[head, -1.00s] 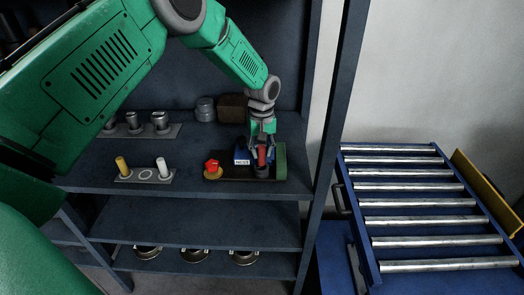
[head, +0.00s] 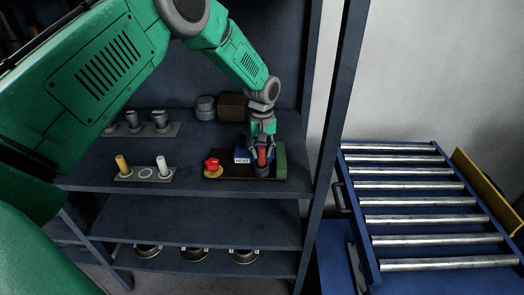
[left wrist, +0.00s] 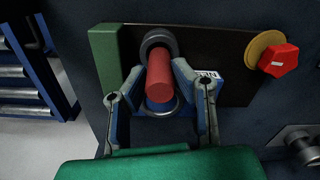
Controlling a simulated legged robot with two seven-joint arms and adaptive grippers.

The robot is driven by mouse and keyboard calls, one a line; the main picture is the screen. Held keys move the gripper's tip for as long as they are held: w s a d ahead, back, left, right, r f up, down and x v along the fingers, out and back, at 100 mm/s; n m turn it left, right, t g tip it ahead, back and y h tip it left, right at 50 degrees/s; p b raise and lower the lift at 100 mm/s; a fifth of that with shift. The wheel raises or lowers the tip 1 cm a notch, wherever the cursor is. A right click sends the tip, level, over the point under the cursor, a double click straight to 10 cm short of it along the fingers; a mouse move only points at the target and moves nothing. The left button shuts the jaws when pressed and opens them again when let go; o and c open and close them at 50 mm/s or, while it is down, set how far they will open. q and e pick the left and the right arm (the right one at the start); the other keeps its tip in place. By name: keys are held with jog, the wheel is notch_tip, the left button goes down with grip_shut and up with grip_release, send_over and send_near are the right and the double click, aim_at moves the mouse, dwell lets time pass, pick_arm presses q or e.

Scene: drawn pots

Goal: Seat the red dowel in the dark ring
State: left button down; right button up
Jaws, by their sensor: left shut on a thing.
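The red dowel (head: 262,158) is between the fingers of my left gripper (head: 262,150), over the right part of a dark board on the shelf. In the left wrist view the red dowel (left wrist: 158,75) shows between both blue fingers of the left gripper (left wrist: 159,70), which is shut on it. The dark ring (left wrist: 158,37) is at the dowel's far end. The dowel overlaps its edge; I cannot tell whether it is inside the hole. In the head view the dark ring (head: 262,172) shows just below the dowel. My right gripper is not in view.
A red knob on a yellow disc (head: 212,167), a blue labelled block (head: 242,157) and a green block (head: 281,160) crowd the board. A blue metal-rimmed round part (left wrist: 160,110) is near the fingers. A shelf post (head: 330,130) stands right.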

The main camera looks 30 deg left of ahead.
pick_arm(q)
jog(key=shift+f+b, duration=0.7)
jog(key=shift+f, duration=0.6)
jog(key=c, duration=1.3)
grip_release()
jog(key=shift+o, duration=0.2)
jog(key=shift+r, duration=0.15)
notch_tip(320, 180, up, 12)
jog(key=shift+w+f, duration=0.15)
